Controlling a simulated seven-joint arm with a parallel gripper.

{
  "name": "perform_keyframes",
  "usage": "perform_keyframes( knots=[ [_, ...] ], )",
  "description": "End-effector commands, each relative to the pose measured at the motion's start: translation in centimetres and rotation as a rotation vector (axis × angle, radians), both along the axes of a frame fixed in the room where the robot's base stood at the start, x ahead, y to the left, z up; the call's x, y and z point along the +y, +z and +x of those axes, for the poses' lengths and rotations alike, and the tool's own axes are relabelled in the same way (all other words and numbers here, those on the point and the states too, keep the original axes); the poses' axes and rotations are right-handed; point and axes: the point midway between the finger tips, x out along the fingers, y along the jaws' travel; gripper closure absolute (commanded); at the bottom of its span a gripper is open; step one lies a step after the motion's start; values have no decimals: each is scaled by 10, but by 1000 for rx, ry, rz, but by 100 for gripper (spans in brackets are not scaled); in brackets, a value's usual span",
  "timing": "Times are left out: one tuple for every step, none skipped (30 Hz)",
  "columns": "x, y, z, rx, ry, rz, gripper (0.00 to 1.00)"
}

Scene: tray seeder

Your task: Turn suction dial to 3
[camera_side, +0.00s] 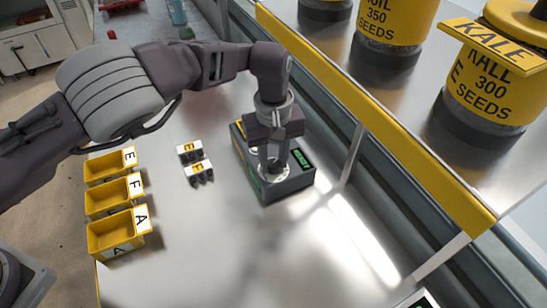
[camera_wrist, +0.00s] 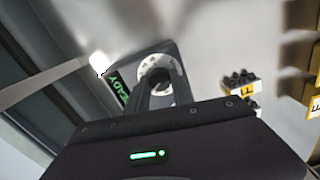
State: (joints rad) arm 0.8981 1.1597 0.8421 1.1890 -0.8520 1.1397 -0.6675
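The suction dial (camera_wrist: 155,70) is a round pale dial with small markings, on top of a dark grey box (camera_side: 287,189). In the wrist view its number and pointer are too blurred to read. My gripper (camera_side: 272,167) points down over the dial in the side view and hides much of it. In the wrist view my gripper's two fingers (camera_wrist: 158,98) stand a little apart, with their tips at the dial. I cannot tell whether they press on its knob. A green display (camera_wrist: 119,88) beside the dial seems to read READY.
Several yellow bins (camera_side: 118,235) line the table's left edge. Two small labelled blocks with dark pegs (camera_side: 194,162) lie left of the box. Large yellow seed canisters (camera_side: 490,85) stand on a raised shelf at right. The table (camera_side: 210,250) in front is clear.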

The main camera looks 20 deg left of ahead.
Motion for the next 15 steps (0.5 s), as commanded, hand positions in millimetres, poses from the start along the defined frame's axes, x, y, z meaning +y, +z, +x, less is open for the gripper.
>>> perform_keyframes(
  knots=[
    [0, 0, 0, -1, 0, -1, 100],
    [0, 0, 0, -1, 0, -2, 100],
    [0, 0, 0, -1, 0, -2, 100],
    [0, 0, 0, -1, -1, -2, 100],
    [0, 1, 0, -1, -3, -2, 100],
    [0, 1, 0, -1, -7, -2, 100],
    [-1, 1, 0, -1, -12, -2, 100],
    [-1, 1, 0, -2, -19, -2, 100],
    [-1, 1, 0, -2, -30, -2, 100],
    [-1, 1, 1, -2, -40, -2, 100],
    [-1, 1, 1, -2, -53, -3, 100],
    [-1, 1, 1, -2, -73, -4, 100],
    [-1, 1, 1, -2, -90, -4, 100],
    [-1, 1, 1, -1, -107, -4, 100],
    [-1, 1, 1, -2, -135, -4, 100]
  ],
)
